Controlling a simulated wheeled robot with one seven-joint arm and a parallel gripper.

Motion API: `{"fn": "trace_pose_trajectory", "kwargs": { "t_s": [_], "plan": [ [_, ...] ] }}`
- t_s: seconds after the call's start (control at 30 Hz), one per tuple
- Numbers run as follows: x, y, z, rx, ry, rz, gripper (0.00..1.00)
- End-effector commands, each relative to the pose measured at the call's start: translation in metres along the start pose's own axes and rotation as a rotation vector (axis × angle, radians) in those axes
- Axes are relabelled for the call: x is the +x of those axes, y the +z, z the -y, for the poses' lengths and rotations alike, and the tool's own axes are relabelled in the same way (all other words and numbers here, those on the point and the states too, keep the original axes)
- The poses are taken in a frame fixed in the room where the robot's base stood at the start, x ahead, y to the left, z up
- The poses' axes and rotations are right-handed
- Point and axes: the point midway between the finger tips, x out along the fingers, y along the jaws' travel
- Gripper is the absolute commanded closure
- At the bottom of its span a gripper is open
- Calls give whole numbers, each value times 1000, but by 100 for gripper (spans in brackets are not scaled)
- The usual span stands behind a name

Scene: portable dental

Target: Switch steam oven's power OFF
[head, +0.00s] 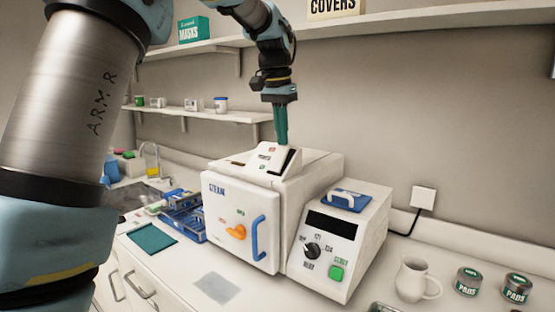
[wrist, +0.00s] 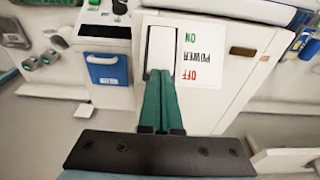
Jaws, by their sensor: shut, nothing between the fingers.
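The steam oven (head: 228,210) is a white box on the counter with an orange latch and a blue handle. A sloped switch panel (head: 270,158) sits on its top. In the wrist view the white rocker switch (wrist: 161,45) in a dark frame lies beside a label (wrist: 200,55) reading ON, POWER and OFF, upside down there. My gripper (head: 282,143) points down over the panel, and its green fingers are shut together and empty. The fingertips in the wrist view (wrist: 160,73) are at the rocker's OFF end. I cannot tell whether they touch it or which way it is tilted.
A white device with a dial and green button (head: 335,245) stands right of the oven, a blue item (head: 346,200) on top. A blue rack (head: 185,218) is left of the oven. A jug (head: 412,280) and two tins stand right. Shelves (head: 200,112) run behind.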

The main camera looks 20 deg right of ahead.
Motion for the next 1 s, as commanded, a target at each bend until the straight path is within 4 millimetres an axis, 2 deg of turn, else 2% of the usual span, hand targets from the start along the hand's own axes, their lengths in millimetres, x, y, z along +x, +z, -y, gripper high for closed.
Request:
{"fn": "trace_pose_trajectory", "kwargs": {
  "t_s": [0.37, 1.0],
  "plan": [
    [0, 1, 0, 0, 1, 5, 100],
    [-50, -7, 0, 0, 0, 1, 100]
  ]
}}
